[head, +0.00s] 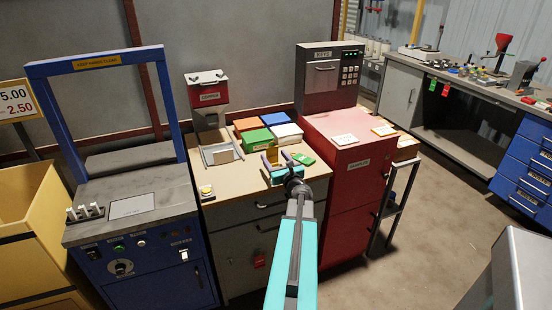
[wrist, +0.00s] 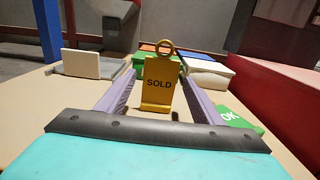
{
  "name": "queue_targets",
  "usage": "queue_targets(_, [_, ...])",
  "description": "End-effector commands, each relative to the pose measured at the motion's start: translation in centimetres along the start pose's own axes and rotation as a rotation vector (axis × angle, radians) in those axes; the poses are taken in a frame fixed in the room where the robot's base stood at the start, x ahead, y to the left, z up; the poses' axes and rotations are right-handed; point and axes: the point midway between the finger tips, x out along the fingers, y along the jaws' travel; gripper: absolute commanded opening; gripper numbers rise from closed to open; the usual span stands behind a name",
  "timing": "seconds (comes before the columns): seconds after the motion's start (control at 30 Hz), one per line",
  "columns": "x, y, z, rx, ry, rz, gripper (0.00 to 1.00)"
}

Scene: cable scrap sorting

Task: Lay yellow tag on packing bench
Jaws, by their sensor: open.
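A yellow tag (wrist: 158,85) marked SOLD, with a ring on top, stands upright between the fingers in the wrist view. My gripper (wrist: 157,72) is open, with one finger on each side of the tag and gaps showing. In the head view, my gripper (head: 277,158) is low over the front right of a beige-topped bench (head: 232,182), and I cannot make out the tag there. Which surface is the packing bench is not labelled in view.
Several coloured bins, including a green one (head: 256,139), stand behind my gripper. A green OK card (wrist: 238,117) lies close to the right finger. A red cabinet (head: 345,170) borders the bench on the right. A separate workbench (head: 455,80) stands at far right, across open floor.

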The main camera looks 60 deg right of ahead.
Motion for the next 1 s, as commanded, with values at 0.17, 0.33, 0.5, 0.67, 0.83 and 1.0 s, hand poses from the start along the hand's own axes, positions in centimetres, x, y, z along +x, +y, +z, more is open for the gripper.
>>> queue_targets(0.17, [0.0, 0.0, 0.4, 0.0, 0.0, 0.0, 0.61])
queue_targets(0.33, [-1.2, 0.0, 0.2, 0.0, -0.001, -0.001, 0.61])
queue_targets(0.5, [-2.8, 0.0, 0.2, -0.001, 0.0, -0.002, 0.61])
queue_targets(0.67, [-4.4, 0.0, 0.2, -0.001, 0.0, -0.001, 0.61])
queue_targets(0.83, [-6.2, 0.0, 0.2, 0.001, 0.0, -0.002, 0.61])
queue_targets(1.0, [-7.8, 0.0, 0.2, -0.001, 0.0, -0.002, 0.61])
